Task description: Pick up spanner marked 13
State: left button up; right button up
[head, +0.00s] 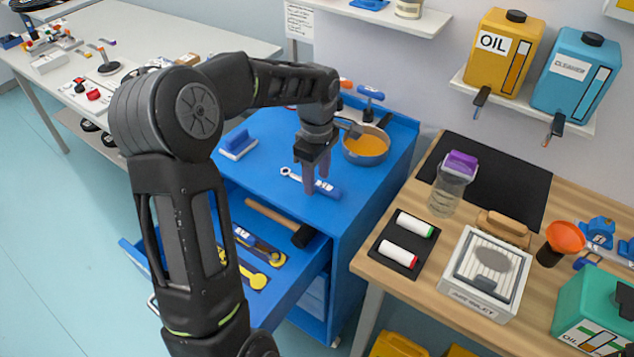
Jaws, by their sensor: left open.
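My right gripper is not in view.
An orange-filled pan (366,146) stands close behind the gripper. A blue brush-like block (238,145) lies to the left. The cabinet's drawer (300,288) is open, holding a hammer (272,216) and yellow tools (256,250). A wooden workbench (390,277) stands right.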

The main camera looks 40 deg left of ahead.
pick_arm(q)
jog(key=shift+f, duration=0.35)
dwell(0.3)
grip_shut()
dwell(0.4)
